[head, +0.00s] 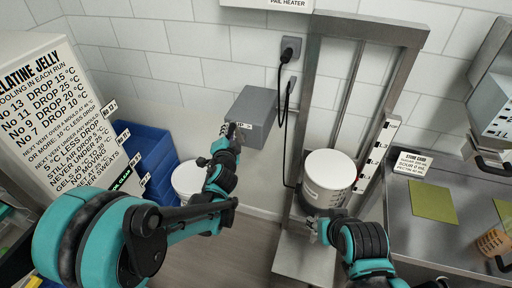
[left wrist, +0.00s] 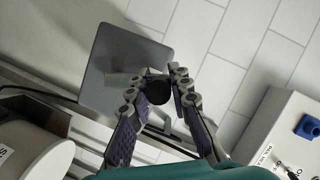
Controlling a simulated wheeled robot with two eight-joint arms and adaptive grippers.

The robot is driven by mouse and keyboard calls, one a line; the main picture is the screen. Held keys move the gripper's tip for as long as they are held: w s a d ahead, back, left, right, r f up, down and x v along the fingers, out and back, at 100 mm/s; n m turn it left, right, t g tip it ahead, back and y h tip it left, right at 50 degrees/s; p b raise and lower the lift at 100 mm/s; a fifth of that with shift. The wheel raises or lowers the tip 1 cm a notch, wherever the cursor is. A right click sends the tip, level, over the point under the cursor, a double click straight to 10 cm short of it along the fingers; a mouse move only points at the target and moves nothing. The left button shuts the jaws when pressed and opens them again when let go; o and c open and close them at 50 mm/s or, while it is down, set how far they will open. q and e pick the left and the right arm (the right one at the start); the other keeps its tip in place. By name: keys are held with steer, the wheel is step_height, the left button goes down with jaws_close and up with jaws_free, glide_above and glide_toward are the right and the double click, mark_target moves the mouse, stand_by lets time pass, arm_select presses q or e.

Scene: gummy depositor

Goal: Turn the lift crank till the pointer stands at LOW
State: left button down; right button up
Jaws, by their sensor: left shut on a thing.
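The lift's grey crank box (head: 252,112) is on the wall left of the steel lift frame (head: 312,95). My left gripper (head: 228,138) is at its left front edge. In the left wrist view its fingers (left wrist: 158,88) are shut around the black crank knob (left wrist: 155,94), in front of the grey box (left wrist: 122,58). The lift scale (head: 376,152), a white strip with dark marks, runs down the right post; its lettering and the pointer are too small to tell. My right gripper (head: 318,230) is below the white pail (head: 328,178); its jaws are unclear.
The pail stands on the lift, with a black cable (head: 284,110) hanging beside it. Blue bins (head: 148,150) and a white bucket (head: 188,178) are at left. A steel counter (head: 435,235) with a green mat (head: 432,201) is at right. Floor shows between.

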arm_select(q)
steer(key=shift+w+a+f+b, duration=0.2)
steer(key=shift+a+f+b, duration=0.2)
steer(key=shift+a, duration=0.2)
steer(key=shift+w+a+f+b, duration=0.2)
steer(key=shift+a+f+b, duration=0.2)
steer(key=shift+a, duration=0.2)
steer(key=c, duration=2.3)
jaws_free()
steer(key=shift+w+a+f+b, duration=0.1)
steer(key=shift+a+f+b, duration=0.15)
steer(key=shift+f+b, duration=0.3)
steer(key=shift+a+f+b, duration=0.25)
steer(key=shift+f+b, duration=0.2)
steer(key=shift+f, duration=0.2)
steer(key=shift+o, duration=0.2)
steer(key=shift+w+a+f, duration=0.1)
steer(key=shift+a+f, duration=0.05)
steer(key=shift+f, duration=0.1)
steer(key=shift+r, duration=0.1)
steer(key=shift+r, duration=0.1)
